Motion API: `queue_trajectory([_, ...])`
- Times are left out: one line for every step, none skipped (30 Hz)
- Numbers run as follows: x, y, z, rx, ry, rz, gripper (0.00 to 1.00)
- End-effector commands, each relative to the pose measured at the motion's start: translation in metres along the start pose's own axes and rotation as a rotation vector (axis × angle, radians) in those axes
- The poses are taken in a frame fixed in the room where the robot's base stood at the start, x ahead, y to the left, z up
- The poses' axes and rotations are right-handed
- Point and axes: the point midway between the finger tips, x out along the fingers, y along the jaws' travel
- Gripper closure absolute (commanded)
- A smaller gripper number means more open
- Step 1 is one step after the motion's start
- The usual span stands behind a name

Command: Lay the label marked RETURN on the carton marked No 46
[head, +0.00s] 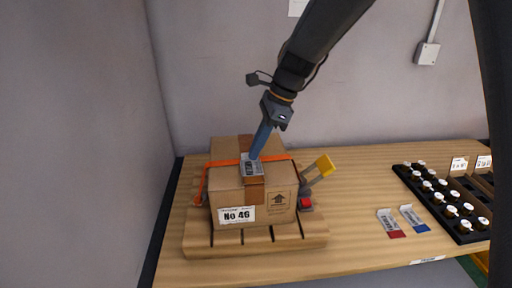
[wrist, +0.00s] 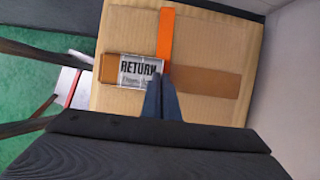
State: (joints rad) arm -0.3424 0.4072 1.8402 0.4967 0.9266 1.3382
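The carton marked No 46 (head: 226,187) is a brown box with brown tape and an orange strap. Its top fills much of the wrist view (wrist: 215,50). The label marked RETURN (head: 251,168) is a small white and grey piece over the carton's top, across the brown tape. In the wrist view the fingertips (wrist: 158,78) are shut on the label's right end. I cannot tell whether the label touches the carton.
The carton stands on a slatted wooden pallet (head: 197,241) on the table. A yellow-handled clamp (head: 323,166) stands at its right. Two other labels, red-edged (head: 390,223) and blue-edged (head: 413,218), lie right of it. A black rack of bottles (head: 443,203) is farther right. The table between is clear.

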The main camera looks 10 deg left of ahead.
Motion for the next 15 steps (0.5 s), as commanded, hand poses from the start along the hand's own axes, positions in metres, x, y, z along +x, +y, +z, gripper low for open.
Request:
queue_trajectory([0.0,0.0003,0.0,0.001,0.0,0.001,1.0])
queue_trajectory([0.0002,0.0004,-0.0001,0.001,0.0,0.001,1.0])
queue_trajectory([0.0006,0.0004,-0.0003,0.001,0.0,0.001,1.0])
queue_trajectory([0.0008,0.0004,-0.0004,0.001,0.0,0.001,1.0])
queue_trajectory([0.001,0.0003,-0.0005,0.001,0.0,0.0,1.0])
queue_trajectory([0.0013,0.0003,-0.0006,0.001,0.0,0.0,1.0])
queue_trajectory([0.0015,0.0002,-0.0007,0.001,0.0,0.0,1.0])
queue_trajectory([0.0017,0.0001,-0.0008,0.001,0.0,0.0,1.0])
queue_trajectory([0.0018,0.0,-0.0009,0.0,0.0,-0.001,1.0])
queue_trajectory([0.0019,0.0,-0.0009,0.0,0.0,-0.001,1.0])
queue_trajectory([0.002,0.0,-0.0009,0.0,0.0,-0.001,1.0])
queue_trajectory([0.002,0.0,-0.001,0.0,0.0,-0.001,1.0])
queue_trajectory([0.0021,0.0,-0.001,0.0,0.0,-0.001,1.0])
queue_trajectory([0.0021,0.0,-0.001,0.0,0.0,-0.001,1.0])
queue_trajectory([0.0021,0.0,-0.001,0.0,0.0,0.0,0.92])
